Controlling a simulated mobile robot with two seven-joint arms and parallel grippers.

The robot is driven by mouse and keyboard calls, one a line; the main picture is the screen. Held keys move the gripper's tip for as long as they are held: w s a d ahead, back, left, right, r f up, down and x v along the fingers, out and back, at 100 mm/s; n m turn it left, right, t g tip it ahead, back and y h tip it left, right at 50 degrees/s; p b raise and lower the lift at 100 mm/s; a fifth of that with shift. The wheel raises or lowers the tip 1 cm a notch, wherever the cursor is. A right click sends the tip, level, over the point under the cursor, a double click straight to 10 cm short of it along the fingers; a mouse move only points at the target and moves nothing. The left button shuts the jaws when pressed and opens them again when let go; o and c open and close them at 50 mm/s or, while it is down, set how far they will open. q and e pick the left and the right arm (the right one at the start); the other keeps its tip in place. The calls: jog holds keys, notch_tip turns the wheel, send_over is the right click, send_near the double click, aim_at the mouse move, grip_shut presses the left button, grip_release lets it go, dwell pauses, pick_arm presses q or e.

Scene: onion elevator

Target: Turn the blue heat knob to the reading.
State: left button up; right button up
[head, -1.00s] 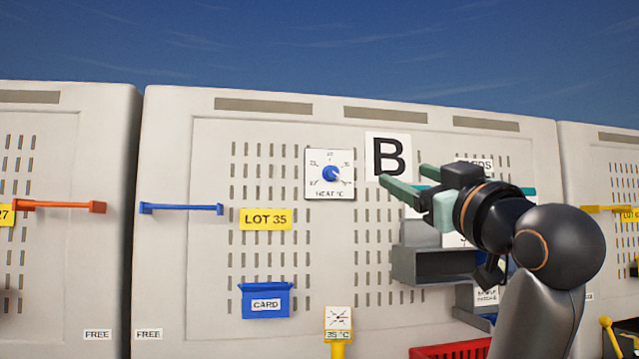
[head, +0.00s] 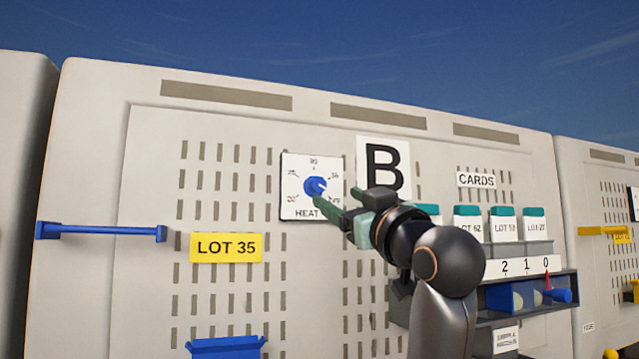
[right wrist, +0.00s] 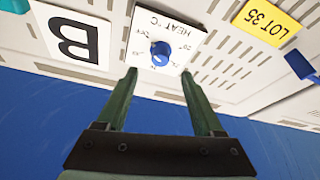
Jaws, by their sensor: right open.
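The blue heat knob (head: 315,186) sits at the middle of a white square dial plate with numbers around it and HEAT printed below. My right gripper (head: 337,199) is just in front of the plate's right side, its fingers pointing at the dial and covering part of its lower right. In the right wrist view the knob (right wrist: 160,50) lies ahead of and between the two open fingers (right wrist: 160,80), apart from both. The knob's exact setting is too small to tell. My left gripper is not in view.
The slotted panel carries a large B sign (head: 383,160), a yellow LOT 35 label (head: 226,247) and a blue bar handle (head: 100,231). Card holders (head: 520,249) and a grey shelf with a blue item (head: 562,295) are at the right. A blue bin (head: 225,347) is below.

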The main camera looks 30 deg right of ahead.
aim_at(320, 189)
jog(key=p+x, duration=0.2)
jog(key=x, duration=0.6)
jog(key=shift+w, duration=0.2)
grip_shut()
